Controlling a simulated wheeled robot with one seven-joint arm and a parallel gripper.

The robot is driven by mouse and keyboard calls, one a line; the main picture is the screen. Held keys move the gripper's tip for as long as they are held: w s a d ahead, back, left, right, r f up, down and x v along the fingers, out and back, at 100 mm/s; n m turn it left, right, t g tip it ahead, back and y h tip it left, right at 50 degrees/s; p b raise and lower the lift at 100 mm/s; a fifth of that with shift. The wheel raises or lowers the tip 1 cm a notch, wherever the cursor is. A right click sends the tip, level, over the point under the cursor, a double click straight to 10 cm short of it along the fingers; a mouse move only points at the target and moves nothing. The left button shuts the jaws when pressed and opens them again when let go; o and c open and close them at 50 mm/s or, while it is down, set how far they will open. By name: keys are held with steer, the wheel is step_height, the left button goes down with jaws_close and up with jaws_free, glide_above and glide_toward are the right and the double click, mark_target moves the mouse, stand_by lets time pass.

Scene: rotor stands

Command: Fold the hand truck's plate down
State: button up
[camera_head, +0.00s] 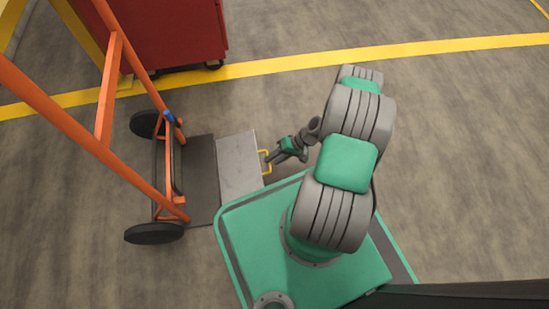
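The orange hand truck (108,95) stands at the left on two black wheels. Its light grey plate (238,168) extends to the right from its foot, with a darker grey area (201,180) between plate and frame. I cannot tell from above how far the plate is tilted. A yellow handle (265,168) sits on the plate's right edge. My gripper (270,159) reaches left to this handle, its fingertips at or against the bar. The fingers are too small to tell whether they are closed on it.
A red cabinet on casters (165,35) stands at the upper left, behind the hand truck. A yellow floor line (440,48) crosses the top. The concrete floor on the right is clear. My green base lies close to the plate's lower right corner.

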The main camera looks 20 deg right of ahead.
steer(key=shift+r, duration=0.1)
steer(key=p+v, duration=0.3)
steer(key=v, duration=0.4)
steer(key=shift+d+r, duration=0.2)
steer(key=shift+d, duration=0.05)
steer(key=shift+s, duration=0.1)
